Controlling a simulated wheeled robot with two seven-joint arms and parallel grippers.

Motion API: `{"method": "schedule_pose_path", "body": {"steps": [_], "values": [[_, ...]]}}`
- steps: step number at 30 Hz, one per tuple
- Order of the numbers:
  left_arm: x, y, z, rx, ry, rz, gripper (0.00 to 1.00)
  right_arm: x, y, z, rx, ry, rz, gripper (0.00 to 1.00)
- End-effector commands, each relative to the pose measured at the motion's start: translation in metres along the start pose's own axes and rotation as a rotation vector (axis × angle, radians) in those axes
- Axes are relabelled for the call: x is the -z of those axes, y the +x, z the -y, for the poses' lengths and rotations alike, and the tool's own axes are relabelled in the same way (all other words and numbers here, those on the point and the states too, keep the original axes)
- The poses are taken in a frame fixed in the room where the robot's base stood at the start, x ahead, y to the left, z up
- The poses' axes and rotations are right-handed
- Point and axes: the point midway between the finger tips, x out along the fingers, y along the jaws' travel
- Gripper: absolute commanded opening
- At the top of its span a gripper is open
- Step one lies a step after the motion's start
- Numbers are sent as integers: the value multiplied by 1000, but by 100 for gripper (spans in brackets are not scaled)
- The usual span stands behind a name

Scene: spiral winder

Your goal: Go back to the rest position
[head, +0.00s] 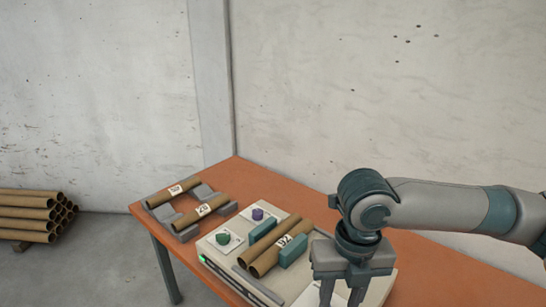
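My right arm comes in from the right over the table. My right gripper (342,293) points down above the right part of a pale panel (215,246) on the table. Its two fingers look spread apart, with nothing seen between them, though the tips run to the bottom edge of the picture. My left gripper is not in view.
The orange table (420,260) stands by a concrete wall. Two labelled tubes (172,193) rest on grey holders. More tubes (28,214) are stacked at left.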

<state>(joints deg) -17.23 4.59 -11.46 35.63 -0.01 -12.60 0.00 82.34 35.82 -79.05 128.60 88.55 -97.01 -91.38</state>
Motion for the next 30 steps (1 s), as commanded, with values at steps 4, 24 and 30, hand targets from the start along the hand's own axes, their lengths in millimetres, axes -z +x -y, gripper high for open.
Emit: {"method": "schedule_pose_path", "body": {"steps": [4,24,30], "values": [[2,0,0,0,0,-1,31,2,8,-9,-26,22,3,34],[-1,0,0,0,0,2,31,17,74,-96,-357,445,-3,34],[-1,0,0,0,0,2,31,21,92,-118,-487,690,-40,34]]}}
